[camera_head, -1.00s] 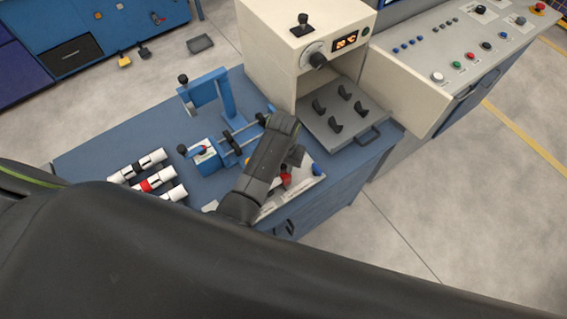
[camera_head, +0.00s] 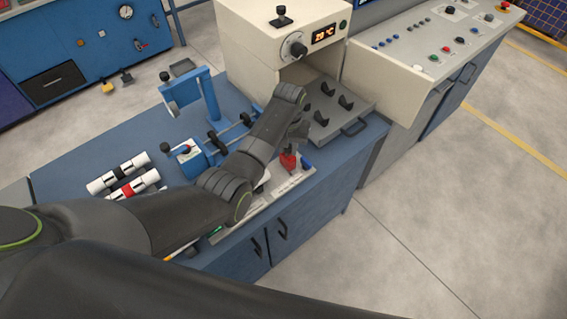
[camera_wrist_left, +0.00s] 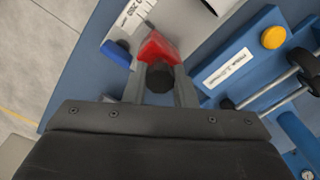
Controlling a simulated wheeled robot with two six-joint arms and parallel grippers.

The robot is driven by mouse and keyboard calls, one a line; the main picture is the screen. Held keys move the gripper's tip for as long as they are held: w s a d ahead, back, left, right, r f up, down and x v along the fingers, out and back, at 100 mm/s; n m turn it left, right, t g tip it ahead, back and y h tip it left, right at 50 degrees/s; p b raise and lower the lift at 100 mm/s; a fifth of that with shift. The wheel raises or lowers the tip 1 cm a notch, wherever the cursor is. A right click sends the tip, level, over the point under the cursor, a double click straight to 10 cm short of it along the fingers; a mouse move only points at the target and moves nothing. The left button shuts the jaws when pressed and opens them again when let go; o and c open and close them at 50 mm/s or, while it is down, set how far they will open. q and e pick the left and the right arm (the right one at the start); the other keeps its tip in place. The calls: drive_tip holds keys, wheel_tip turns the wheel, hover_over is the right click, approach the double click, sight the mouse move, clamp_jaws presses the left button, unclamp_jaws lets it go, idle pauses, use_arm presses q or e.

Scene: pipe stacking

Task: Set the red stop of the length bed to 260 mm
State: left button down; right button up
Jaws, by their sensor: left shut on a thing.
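The red stop (camera_head: 288,161) sits on the pale length bed (camera_head: 284,187) at the front edge of the blue bench, close to the blue end block (camera_head: 305,164). My left gripper (camera_head: 294,146) reaches down over the stop from behind. In the left wrist view its two fingers (camera_wrist_left: 160,88) are closed on the stop's black knob (camera_wrist_left: 160,77), and the red body (camera_wrist_left: 158,47) shows just beyond the fingertips. The blue end block (camera_wrist_left: 117,52) is to the left of it. A printed scale (camera_wrist_left: 138,17) shows partly; its reading is too small to tell. My right gripper is out of view.
White pipes (camera_head: 118,173) with black and red bands lie at the left of the bench. A blue clamp fixture (camera_head: 190,157) with rods stands behind the bed. The oven cabinet (camera_head: 250,45) and its grey tray (camera_head: 345,115) are at the back right.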

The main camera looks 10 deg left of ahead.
use_arm(q)
drive_tip(key=shift+w+d, duration=0.1)
drive_tip(key=shift+d, duration=0.05)
drive_tip(key=shift+r, duration=0.1)
drive_tip(key=c, duration=1.5)
unclamp_jaws()
drive_tip(key=shift+w, duration=0.1)
drive_tip(key=o, duration=0.3)
drive_tip(key=shift+w+d, duration=0.1)
drive_tip(key=shift+w, duration=0.05)
